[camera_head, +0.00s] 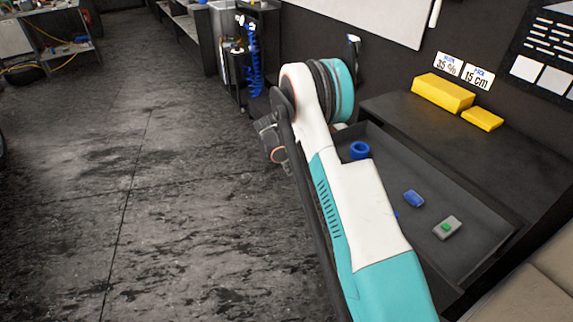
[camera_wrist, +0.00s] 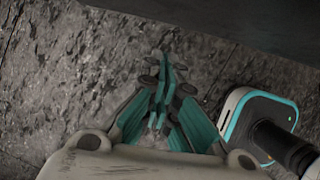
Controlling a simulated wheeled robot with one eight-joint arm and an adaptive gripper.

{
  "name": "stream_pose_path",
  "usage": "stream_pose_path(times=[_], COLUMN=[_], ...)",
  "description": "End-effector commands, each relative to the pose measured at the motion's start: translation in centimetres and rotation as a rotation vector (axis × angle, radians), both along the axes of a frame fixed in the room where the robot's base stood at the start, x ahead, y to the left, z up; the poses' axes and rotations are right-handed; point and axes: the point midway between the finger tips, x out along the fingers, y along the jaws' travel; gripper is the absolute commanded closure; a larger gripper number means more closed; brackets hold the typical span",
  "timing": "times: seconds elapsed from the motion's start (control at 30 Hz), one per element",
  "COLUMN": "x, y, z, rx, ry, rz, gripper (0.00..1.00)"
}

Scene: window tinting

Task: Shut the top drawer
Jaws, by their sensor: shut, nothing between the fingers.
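The top drawer (camera_head: 471,218) is pulled out of the dark cabinet (camera_head: 440,130) at the right of the head view. Inside it lie a blue ring-shaped roll (camera_head: 360,150), a small blue block (camera_head: 413,198) and a grey box with a green spot (camera_head: 447,228). My arm crosses in front of the drawer and hides much of its front side. My gripper shows in the wrist view (camera_wrist: 163,62), its teal fingers together and empty above the floor. A dark flat panel (camera_wrist: 240,22) lies beyond the fingertips, apart from them in the picture; I cannot tell which part of the cabinet it is.
Two yellow boxes (camera_head: 442,93) (camera_head: 482,119) sit on the cabinet top. A tan padded surface (camera_head: 525,295) is at the lower right. Open grey floor (camera_head: 120,200) stretches to the left. A stand with a blue coiled hose (camera_head: 252,60) is behind.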

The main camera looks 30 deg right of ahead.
Motion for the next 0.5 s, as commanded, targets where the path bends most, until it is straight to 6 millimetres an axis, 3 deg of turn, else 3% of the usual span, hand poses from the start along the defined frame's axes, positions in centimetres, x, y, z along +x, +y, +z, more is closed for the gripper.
stream_pose_path(times=[0.2, 0.5], x=[0.2, 0.3], y=[-3.0, -4.0], z=[0.0, 0.2], rx=[0.000, 0.000], ry=[-0.002, -0.001], rz=[-0.001, 0.000], gripper=[1.00, 1.00])
